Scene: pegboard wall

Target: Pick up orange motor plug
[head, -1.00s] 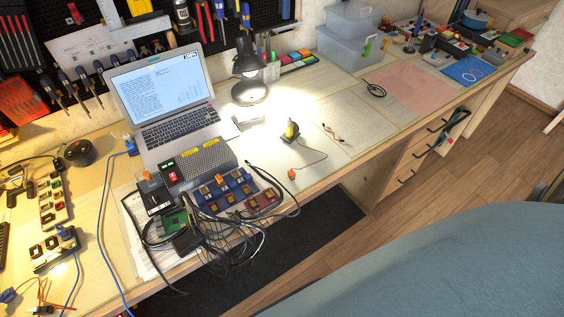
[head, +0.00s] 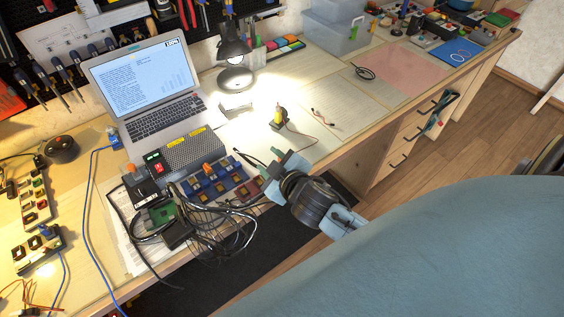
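In the head view a small motor (head: 278,117) with a yellow body stands on the bench, lit by the lamp. Its thin wire (head: 303,135) curves right and then back toward the front edge. The orange plug at the wire's end does not show now; my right gripper covers the place where it lay. My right gripper (head: 268,165) is at the bench's front edge, just right of the blue terminal boards. Its fingers are small and partly hidden, so I cannot tell whether they are open or touch the plug. My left gripper is not in view.
Blue terminal boards (head: 213,185) and a tangle of black cables (head: 205,232) lie left of my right gripper. A laptop (head: 150,90) and a desk lamp (head: 234,60) stand behind. The pale mat right of the motor holds a small wired part (head: 321,117).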

